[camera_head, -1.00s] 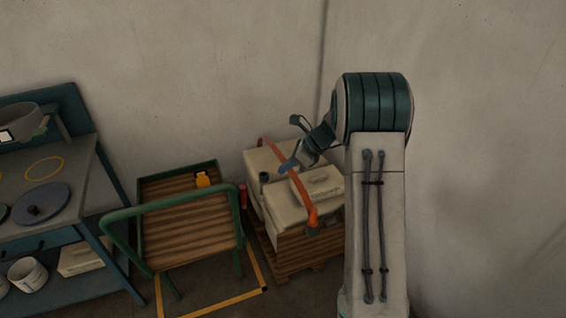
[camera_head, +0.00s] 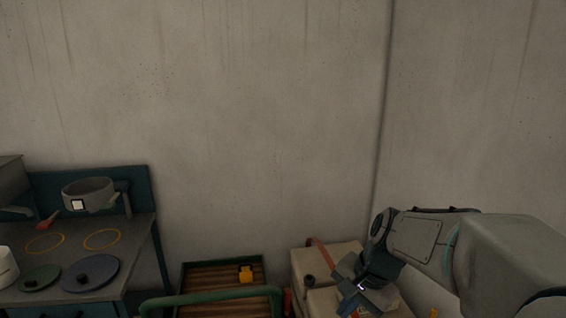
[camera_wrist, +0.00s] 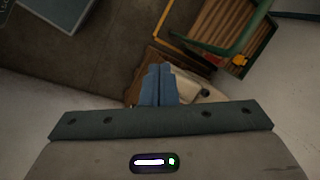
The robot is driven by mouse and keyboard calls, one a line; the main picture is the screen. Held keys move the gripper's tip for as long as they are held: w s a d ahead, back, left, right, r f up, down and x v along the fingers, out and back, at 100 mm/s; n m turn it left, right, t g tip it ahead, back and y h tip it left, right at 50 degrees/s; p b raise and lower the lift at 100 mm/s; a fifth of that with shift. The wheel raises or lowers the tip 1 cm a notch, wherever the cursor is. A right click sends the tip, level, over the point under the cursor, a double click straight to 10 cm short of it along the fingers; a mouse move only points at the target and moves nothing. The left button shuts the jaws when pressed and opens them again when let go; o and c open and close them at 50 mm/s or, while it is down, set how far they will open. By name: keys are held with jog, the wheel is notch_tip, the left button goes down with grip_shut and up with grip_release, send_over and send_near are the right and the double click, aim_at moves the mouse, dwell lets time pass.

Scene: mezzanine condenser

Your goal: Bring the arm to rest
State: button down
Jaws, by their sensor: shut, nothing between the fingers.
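My arm reaches in from the lower right of the head view, folded low with its forearm pointing left. My gripper (camera_head: 352,288) is in front of the pale boxes (camera_head: 325,262) at the bottom. In the wrist view my gripper (camera_wrist: 158,72) shows its two blue fingers pressed together, shut and empty. Beyond the fingertips lie a pale box and brown wood, partly hidden by the gripper. I see no contact between the fingers and anything, though the gap to the boxes is hard to judge.
A green-railed cart with a slatted deck (camera_head: 215,276) carries a yellow item (camera_head: 246,274). A workbench (camera_head: 134,240) with a grey pot (camera_head: 88,193) and round discs stands at left. An orange strap (camera_head: 319,251) crosses the boxes. Bare walls rise behind; the space above is clear.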

jog(key=s+d+n+t+h, duration=0.1)
jog(key=s+d+n+h, duration=0.1)
jog(key=s+n, duration=0.6)
jog(key=s+h, duration=0.1)
jog(key=s, duration=0.3)
jog(key=shift+d+r+n+t, duration=0.2)
jog(key=shift+n+t, duration=0.1)
jog(key=shift+n, duration=0.1)
jog(key=shift+s, duration=0.1)
